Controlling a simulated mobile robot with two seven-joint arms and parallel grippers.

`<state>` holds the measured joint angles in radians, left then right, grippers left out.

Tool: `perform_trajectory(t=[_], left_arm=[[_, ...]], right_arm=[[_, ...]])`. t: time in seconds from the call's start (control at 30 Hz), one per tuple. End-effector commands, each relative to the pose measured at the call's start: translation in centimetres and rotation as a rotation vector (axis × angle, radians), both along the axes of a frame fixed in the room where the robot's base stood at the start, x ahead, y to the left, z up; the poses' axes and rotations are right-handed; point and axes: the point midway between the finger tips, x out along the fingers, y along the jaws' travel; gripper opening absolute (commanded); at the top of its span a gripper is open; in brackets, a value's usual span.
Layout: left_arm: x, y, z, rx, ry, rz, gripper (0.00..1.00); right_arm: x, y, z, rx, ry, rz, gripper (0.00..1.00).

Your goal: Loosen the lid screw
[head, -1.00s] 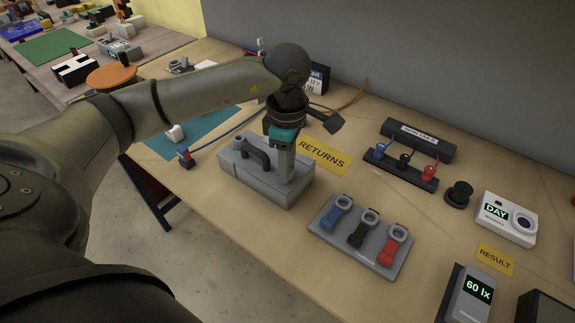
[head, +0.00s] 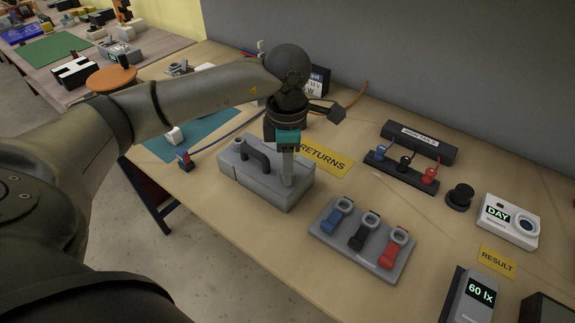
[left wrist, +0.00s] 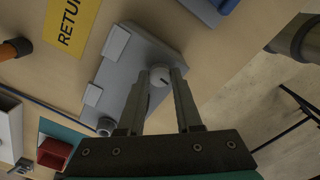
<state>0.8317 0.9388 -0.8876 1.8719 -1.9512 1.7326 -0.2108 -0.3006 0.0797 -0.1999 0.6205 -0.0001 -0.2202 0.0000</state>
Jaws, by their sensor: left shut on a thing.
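My left gripper (head: 287,182) points straight down at the lid's right end. In the left wrist view, the left gripper (left wrist: 161,84) has its two fingers on either side of the round, light grey lid screw (left wrist: 159,72), which has a dark slot mark, and is shut on it. The fingers hide the screw in the head view. A second round knob (head: 239,143) stands at the lid's other end. My right gripper is not in view.
A yellow RETURNS label (head: 325,158) lies behind the box. A grey tray (head: 338,238) with blue, black and red clips is to its right. A blue cable (head: 228,131) and teal mat (head: 205,134) lie left and behind. The bench's front edge is close to the box.

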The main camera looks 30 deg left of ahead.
Motion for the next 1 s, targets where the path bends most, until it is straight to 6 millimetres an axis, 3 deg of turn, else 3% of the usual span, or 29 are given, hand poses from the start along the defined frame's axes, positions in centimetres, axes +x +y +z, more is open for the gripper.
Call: perform_trajectory(t=[0.13,0.17,0.43,0.77,1.0], left_arm=[[0.1,0.0,0.1,0.0,-0.002,0.0,0.0],[0.1,0.0,0.1,0.0,-0.002,0.0,0.35],[0.0,0.0,0.0,0.0,-0.001,-0.001,0.64],[0.1,0.0,0.5,0.0,-0.002,-0.002,0.64],[0.2,0.0,4.8,0.0,-0.007,-0.002,0.64]], right_arm=[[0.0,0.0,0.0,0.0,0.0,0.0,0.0],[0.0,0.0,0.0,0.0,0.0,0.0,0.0],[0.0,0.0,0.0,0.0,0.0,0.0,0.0],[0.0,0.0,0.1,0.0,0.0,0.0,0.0],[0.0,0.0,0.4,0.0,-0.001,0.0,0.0]])
